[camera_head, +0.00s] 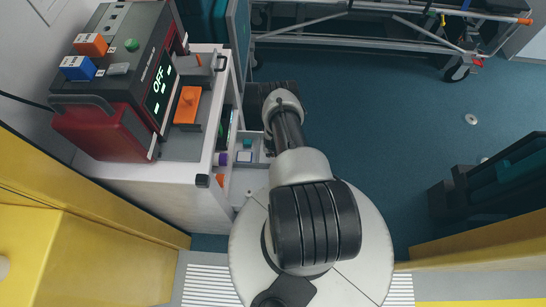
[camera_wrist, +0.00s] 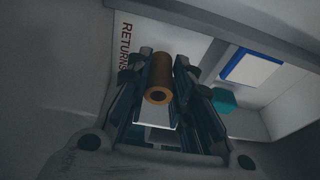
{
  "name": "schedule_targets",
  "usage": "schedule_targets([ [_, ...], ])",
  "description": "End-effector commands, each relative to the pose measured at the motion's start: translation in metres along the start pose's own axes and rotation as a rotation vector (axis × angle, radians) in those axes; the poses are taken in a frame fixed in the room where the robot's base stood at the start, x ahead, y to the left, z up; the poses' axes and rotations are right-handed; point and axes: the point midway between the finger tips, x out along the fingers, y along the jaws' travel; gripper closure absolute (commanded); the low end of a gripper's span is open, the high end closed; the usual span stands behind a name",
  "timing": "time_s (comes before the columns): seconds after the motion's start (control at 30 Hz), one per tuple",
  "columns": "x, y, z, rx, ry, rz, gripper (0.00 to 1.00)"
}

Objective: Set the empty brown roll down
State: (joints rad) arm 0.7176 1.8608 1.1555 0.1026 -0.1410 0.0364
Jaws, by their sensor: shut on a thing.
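The brown roll (camera_wrist: 160,76) is between the fingers of my gripper (camera_wrist: 163,62) in the wrist view, with its open, hollow end facing the camera. My gripper is shut on it. Below and around it is a pale surface with a wall lettered "RETURNS" (camera_wrist: 126,40) on the left. I cannot tell whether the roll touches the surface under it. In the head view my arm hides the gripper and the roll.
A blue-edged white box (camera_wrist: 250,68) and a teal block (camera_wrist: 224,99) lie to the right. The white cart (camera_head: 165,175) carries a red-black device (camera_head: 125,75) reading OFF. Open blue floor (camera_head: 390,130) lies right of my arm; a stretcher (camera_head: 390,30) stands behind.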

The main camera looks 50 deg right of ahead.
Motion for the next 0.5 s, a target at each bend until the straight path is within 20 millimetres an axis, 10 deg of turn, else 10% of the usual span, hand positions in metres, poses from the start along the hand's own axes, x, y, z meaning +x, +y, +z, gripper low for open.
schedule_targets([
  [0.5, 0.04, 0.001, 0.011, 0.0, 0.0, 0.0, 0.93],
])
